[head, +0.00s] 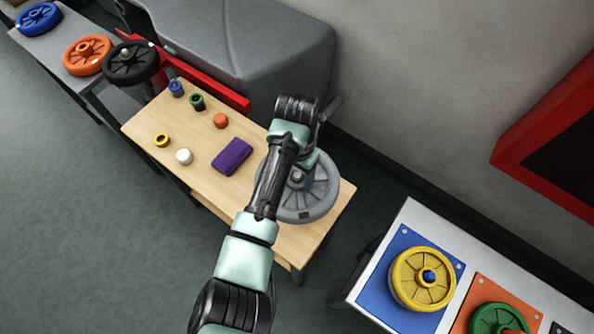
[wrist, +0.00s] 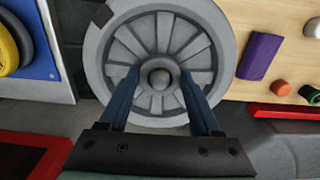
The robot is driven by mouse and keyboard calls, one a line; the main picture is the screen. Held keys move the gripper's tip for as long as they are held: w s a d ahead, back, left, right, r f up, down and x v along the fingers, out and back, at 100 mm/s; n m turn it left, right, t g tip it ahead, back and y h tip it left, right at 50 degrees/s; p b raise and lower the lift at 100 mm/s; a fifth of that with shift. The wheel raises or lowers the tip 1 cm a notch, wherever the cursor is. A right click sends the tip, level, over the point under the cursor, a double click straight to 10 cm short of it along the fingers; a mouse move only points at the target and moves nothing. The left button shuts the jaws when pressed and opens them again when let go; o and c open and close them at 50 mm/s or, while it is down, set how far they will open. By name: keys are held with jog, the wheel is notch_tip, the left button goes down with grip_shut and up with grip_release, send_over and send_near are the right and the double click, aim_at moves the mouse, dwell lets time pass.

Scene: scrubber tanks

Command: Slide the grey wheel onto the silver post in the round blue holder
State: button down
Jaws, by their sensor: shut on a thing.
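The grey wheel (head: 322,203) is a spoked disc at the right end of the wooden table, partly hidden by my arm. It fills the middle of the wrist view (wrist: 212,42). My gripper (wrist: 160,76) is shut on its raised round hub, with one blue finger on each side. I cannot tell if the wheel touches the table. A round blue object (head: 38,19) with a raised centre lies on the grey bench at the far upper left. It may be the holder; I cannot make out a silver post in it.
The wooden table (head: 200,205) also holds a purple block (head: 231,156) and several small caps and cylinders. Orange (head: 87,55) and black (head: 130,63) round pieces stand near the blue one. A white stand (head: 420,225) with yellow and green wheels is at lower right. Open floor lies left.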

jog(key=shift+f+p, duration=0.5)
jog(key=shift+f, duration=0.2)
dwell(2.3)
jog(key=shift+c, duration=0.8)
grip_release()
jog(key=shift+o, duration=0.8)
jog(key=shift+s+f, duration=0.1)
jog(key=shift+r+p, duration=0.5)
jog(key=shift+r+p, duration=1.2)
jog(key=shift+p, duration=0.1)
notch_tip(320, 180, up, 7)
jog(key=p, duration=0.6)
jog(key=shift+f+p, duration=0.15)
jog(key=shift+p, duration=0.25)
